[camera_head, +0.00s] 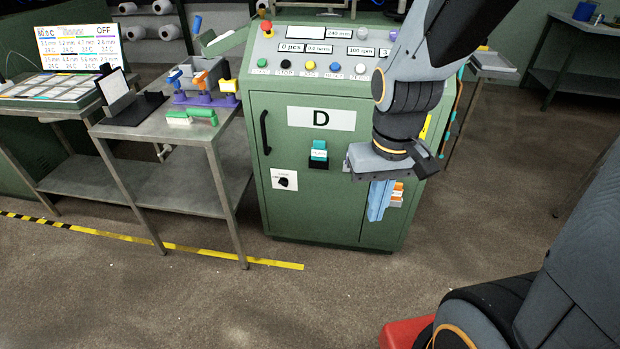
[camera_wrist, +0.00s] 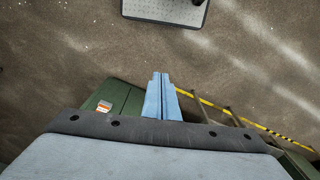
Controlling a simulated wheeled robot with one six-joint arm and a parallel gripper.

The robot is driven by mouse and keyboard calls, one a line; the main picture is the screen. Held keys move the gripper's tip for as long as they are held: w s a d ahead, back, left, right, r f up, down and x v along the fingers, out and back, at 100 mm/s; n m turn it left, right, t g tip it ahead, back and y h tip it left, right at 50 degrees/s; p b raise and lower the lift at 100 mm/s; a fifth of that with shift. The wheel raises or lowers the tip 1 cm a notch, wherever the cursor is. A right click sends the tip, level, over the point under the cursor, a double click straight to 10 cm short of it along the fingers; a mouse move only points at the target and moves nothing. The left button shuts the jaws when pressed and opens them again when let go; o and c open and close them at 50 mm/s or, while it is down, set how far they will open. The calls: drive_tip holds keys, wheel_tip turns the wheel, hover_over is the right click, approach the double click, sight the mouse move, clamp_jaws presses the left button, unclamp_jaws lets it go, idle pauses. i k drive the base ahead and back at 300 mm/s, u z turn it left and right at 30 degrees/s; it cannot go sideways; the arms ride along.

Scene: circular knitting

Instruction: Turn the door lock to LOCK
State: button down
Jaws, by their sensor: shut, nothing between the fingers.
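The door lock (camera_head: 284,182) is a small black knob on a white plate, low on the left of the green cabinet's front door. Its pointer setting is too small to read. My gripper (camera_head: 376,213) has light blue fingers, pointing down at the right side of the cabinet front, well to the right of the lock. The fingers also show in the wrist view (camera_wrist: 161,95), pressed together and empty. The lock does not show in the wrist view.
Orange and white cards (camera_head: 397,194) sit just beside my fingers. A metal table (camera_head: 170,135) stands at the left. Floor before the cabinet is clear.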

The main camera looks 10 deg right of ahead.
sight(284, 181)
drive_tip(key=z, duration=1.1)
drive_tip(key=k, duration=1)
drive_tip(key=u, duration=1.1)
drive_tip(key=i, duration=0.5)
